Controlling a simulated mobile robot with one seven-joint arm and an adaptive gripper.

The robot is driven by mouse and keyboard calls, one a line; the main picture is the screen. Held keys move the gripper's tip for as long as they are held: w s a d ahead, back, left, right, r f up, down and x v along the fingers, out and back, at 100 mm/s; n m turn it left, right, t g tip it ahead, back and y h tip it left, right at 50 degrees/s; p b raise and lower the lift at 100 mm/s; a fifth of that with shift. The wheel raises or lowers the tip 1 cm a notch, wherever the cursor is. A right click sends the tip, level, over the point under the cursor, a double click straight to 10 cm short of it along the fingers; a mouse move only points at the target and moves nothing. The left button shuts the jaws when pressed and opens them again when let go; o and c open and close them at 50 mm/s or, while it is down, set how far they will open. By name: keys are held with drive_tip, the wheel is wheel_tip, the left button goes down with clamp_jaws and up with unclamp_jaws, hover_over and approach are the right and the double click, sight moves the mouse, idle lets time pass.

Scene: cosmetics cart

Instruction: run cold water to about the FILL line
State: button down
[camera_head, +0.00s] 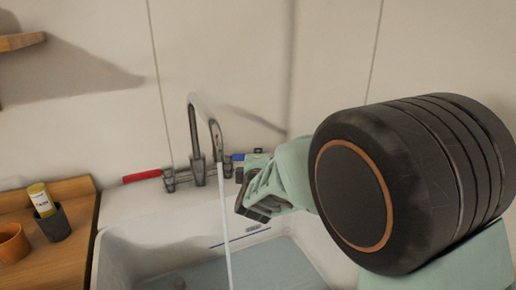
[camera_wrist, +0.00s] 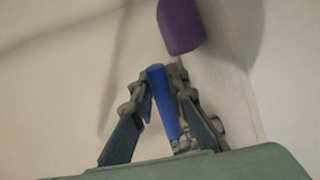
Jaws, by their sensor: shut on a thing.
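The grey tap (camera_head: 194,130) stands at the back of the white sink (camera_head: 125,240). A thin stream of water (camera_head: 225,225) falls from its spout. The blue cold handle (camera_head: 238,157) is right of the tap; the red handle (camera_head: 142,175) is at left. My gripper (camera_wrist: 160,88) is shut on the blue handle, which shows between its fingers in the wrist view (camera_wrist: 163,105). A dark line (camera_head: 240,239) with a small label marks the basin's back wall. Bluish-grey water (camera_head: 265,268) seems to lie below that line; its exact level is hard to tell.
A wooden counter (camera_head: 75,235) at left holds a brown cup (camera_head: 13,243) and a dark cup (camera_head: 52,225) with a yellow-capped tube (camera_head: 41,200). A wooden shelf (camera_head: 20,41) is above. A purple object (camera_wrist: 180,26) shows beyond my fingers in the wrist view.

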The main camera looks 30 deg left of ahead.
drive_tip(key=shift+s+d+r+m+t+h+p, duration=0.2)
drive_tip(key=shift+s+m+h+p, duration=0.4)
drive_tip(key=shift+p, duration=1)
drive_tip(key=shift+s+d+r+m+t+h+p, duration=0.1)
drive_tip(key=shift+s+r+m+t+h+p, duration=0.2)
drive_tip(key=shift+h+p, duration=0.9)
drive_tip(key=m+h+p, duration=0.1)
drive_tip(key=p, duration=0.2)
drive_tip(key=s+m+p, duration=0.1)
drive_tip(key=p, duration=0.2)
drive_tip(key=shift+s+d+f+t+h, duration=0.1)
drive_tip(key=shift+s+f+t+h, duration=0.1)
drive_tip(key=shift+s+t+h, duration=0.15)
drive_tip(key=s+m+h+p, duration=0.1)
drive_tip(key=m+h+p, duration=0.1)
drive_tip(key=p, duration=0.1)
drive_tip(key=shift+f, duration=0.1)
drive_tip(key=shift+s+f+m+h+p, duration=0.1)
drive_tip(key=shift+s+m+h+p, duration=0.5)
drive_tip(key=shift+h, duration=0.35)
drive_tip(key=shift+s+f+m+h+p, duration=0.1)
drive_tip(key=shift+s+m+h+p, duration=0.3)
drive_tip(key=shift+m+h+p, duration=0.4)
drive_tip(key=shift+h, duration=0.3)
drive_tip(key=c, duration=1.8)
unclamp_jaws()
drive_tip(key=shift+c, duration=0.2)
